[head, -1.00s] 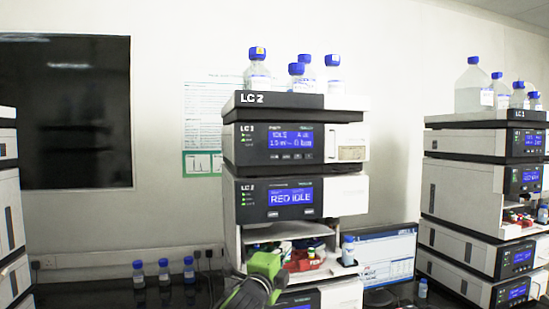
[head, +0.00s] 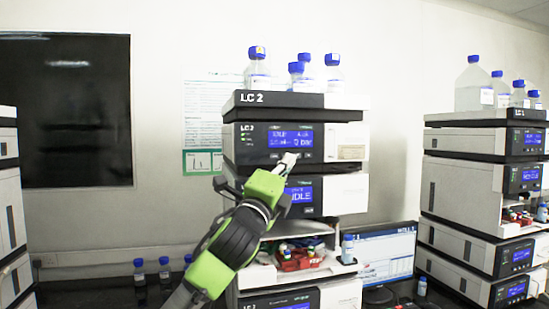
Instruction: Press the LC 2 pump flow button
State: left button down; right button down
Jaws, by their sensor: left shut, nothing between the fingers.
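The LC 2 stack stands in the middle of the head view, with the label LC 2 on its top tray (head: 300,100). Its upper module, the pump (head: 242,148), has a lit blue display (head: 291,136) with a row of small buttons below it. My left gripper (head: 288,160) is shut and empty, its tip in front of the lower edge of that display. It covers part of the button row, and I cannot tell whether it touches the panel. The module below (head: 307,210) shows a blue display partly hidden behind my left gripper. My right gripper is not in view.
Bottles with blue caps (head: 258,76) stand on top of the stack. An open shelf with red items (head: 298,262) lies below. A monitor (head: 386,256) is to the right, another instrument stack (head: 462,195) further right. Small bottles (head: 164,268) stand on the dark bench at left.

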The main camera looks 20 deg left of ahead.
aim_at(276, 159)
pick_arm(q)
jog(key=shift+w+a+p, duration=0.3)
jog(key=shift+w+a, duration=0.5)
jog(key=shift+w, duration=0.4)
jog(key=shift+w+a+p, duration=0.35)
jog(key=shift+w+a, duration=0.5)
jog(key=shift+w, duration=0.4)
jog(key=shift+w+a+p, duration=0.3)
jog(key=shift+w+a, duration=0.5)
jog(key=shift+w, duration=0.4)
jog(key=shift+w+a+p, duration=0.2)
jog(key=shift+w+p, duration=0.05)
jog(key=shift+p, duration=0.1)
jog(key=shift+w, duration=0.1)
